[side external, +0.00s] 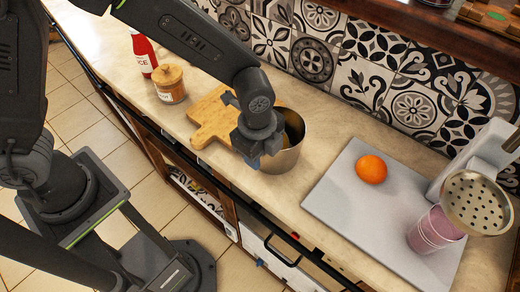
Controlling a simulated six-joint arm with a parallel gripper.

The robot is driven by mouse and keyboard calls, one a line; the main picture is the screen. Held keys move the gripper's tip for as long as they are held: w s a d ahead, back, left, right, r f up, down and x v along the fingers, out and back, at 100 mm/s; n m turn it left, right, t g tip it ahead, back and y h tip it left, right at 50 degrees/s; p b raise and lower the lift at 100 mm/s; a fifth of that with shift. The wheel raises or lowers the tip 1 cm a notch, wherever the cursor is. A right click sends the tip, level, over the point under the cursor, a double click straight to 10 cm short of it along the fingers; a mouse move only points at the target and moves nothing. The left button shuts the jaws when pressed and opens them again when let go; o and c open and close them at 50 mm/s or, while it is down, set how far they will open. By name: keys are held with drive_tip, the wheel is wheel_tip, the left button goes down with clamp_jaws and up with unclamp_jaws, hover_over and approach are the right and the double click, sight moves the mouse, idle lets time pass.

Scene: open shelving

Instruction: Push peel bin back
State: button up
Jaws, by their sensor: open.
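The peel bin (288,160) looks to be the metal, open-topped container on the counter near its front edge, in the middle of the side external view. It stands upright. My gripper (252,160) points down at the bin's left front side and covers part of its rim and wall. The jaws are open and nothing shows between them. I cannot tell whether the gripper touches the bin. Something yellowish shows inside the bin, partly hidden by my gripper.
A wooden board (213,118) lies left of the bin, behind my gripper. A lidded jar (169,85) and red bottle (144,55) stand farther left. At right, a grey board (335,195) holds an orange (371,169) and pink cup (432,232) beside a juicer (478,160). Tiled wall behind.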

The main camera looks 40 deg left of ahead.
clamp_jaws()
idle(0.4)
